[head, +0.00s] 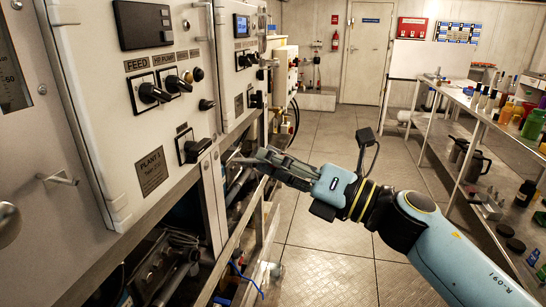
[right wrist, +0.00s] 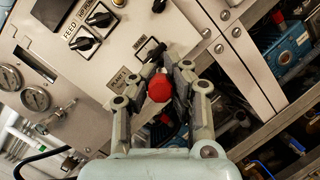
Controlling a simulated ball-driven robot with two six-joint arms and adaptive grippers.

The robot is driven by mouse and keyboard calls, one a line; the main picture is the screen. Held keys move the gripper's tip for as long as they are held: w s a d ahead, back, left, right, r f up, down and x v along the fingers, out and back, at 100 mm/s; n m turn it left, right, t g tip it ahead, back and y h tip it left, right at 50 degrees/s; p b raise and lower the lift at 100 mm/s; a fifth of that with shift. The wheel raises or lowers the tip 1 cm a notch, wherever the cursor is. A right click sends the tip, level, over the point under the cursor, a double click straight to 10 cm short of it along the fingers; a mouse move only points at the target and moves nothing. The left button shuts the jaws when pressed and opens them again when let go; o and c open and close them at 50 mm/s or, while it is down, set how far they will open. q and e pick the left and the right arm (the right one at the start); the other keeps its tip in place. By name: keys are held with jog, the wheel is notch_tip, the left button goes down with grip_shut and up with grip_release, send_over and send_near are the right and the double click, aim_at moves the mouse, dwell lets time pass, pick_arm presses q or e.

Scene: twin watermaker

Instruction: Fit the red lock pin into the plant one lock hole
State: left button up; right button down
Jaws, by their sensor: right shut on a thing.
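My right gripper (head: 256,160) comes in from the right in the head view, beside the edge of the plant one panel (head: 118,110). In the right wrist view its two fingers (right wrist: 160,82) are shut on the red lock pin (right wrist: 160,90), whose round red head faces the camera. I cannot make out the pin in the head view. The PLANT 1 label (head: 152,172) and a black rotary switch (head: 193,147) are on the panel's lower right. The switch shows just beyond the fingertips in the right wrist view (right wrist: 149,50). I cannot make out the lock hole. My left gripper is not in view.
The FEED switch (head: 149,92) and HP PUMP switch (head: 176,82) sit higher on the panel. Open frames with pipes lie below it. A second cabinet (head: 238,60) stands farther back. A shelf unit (head: 470,110) with bottles is at right. The floor (head: 325,240) between is clear.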

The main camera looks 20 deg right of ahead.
aim_at(236, 160)
jog(key=shift+w+a+f, duration=0.1)
jog(key=shift+w+a, duration=0.45)
jog(key=shift+a, duration=0.25)
jog(key=shift+w+a+f, duration=0.1)
jog(key=shift+w+a, duration=0.45)
jog(key=shift+a, duration=0.25)
jog(key=shift+w+a+f, duration=0.1)
jog(key=shift+w+a, duration=0.45)
jog(key=shift+a, duration=0.25)
jog(key=shift+w+a+f, duration=0.1)
jog(key=shift+w+a, duration=0.4)
jog(key=shift+a, duration=0.25)
jog(key=shift+w+a+f, duration=0.1)
jog(key=shift+w+a, duration=0.4)
jog(key=shift+a, duration=0.25)
jog(key=shift+s+d, duration=0.1)
jog(key=shift+d, duration=0.1)
dwell(0.3)
jog(key=shift+s+d+r+p, duration=0.1)
jog(key=shift+s+d+p, duration=0.1)
jog(key=shift+s+d, duration=0.3)
jog(key=shift+s+d+r+p, duration=0.15)
jog(key=shift+s+d, duration=0.1)
jog(key=shift+d, duration=0.35)
